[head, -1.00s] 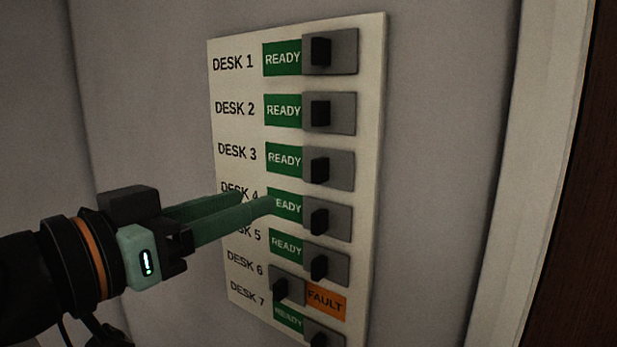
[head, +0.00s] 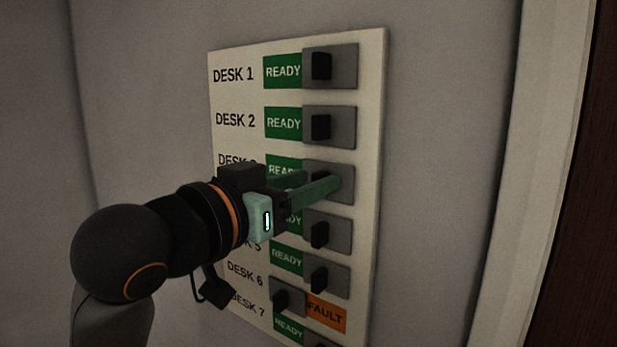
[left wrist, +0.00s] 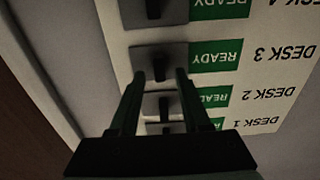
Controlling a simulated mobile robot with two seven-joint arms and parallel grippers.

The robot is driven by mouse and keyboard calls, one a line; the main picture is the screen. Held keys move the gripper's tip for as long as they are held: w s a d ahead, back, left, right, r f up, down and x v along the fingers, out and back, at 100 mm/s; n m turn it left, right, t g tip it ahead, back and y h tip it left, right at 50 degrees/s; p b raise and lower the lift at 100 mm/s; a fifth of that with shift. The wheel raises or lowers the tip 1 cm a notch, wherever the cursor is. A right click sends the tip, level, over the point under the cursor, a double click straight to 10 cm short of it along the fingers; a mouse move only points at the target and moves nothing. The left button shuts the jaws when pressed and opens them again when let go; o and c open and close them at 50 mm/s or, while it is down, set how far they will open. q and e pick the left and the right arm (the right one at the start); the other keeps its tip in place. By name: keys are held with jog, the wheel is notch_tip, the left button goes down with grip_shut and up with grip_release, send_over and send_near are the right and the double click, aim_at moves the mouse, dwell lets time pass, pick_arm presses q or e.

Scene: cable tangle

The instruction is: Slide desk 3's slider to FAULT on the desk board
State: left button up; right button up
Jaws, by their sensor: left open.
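The desk board (head: 372,120) is a pale panel on the wall with a column of sliders. Desk 3's slider (head: 343,172) is a grey plate with a black knob, and its green READY label (head: 283,166) shows on the left. My left gripper (head: 320,181) is open at this slider, its green fingers hiding most of the knob in the head view. In the left wrist view, upside down, desk 3's slider (left wrist: 160,54) shows with its knob between the two fingertips (left wrist: 160,74). I cannot tell whether they touch it. My right gripper is not in view.
Desk 2's slider (head: 330,127) is just above and desk 4's slider (head: 330,234) just below, both beside READY. Desk 6's slider (head: 287,297) sits left, showing orange FAULT (head: 326,313). A door frame (head: 527,180) stands to the right.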

pick_arm(q)
jog(key=shift+w+d, duration=0.15)
jog(key=shift+w, duration=0.1)
grip_shut()
dwell(1.4)
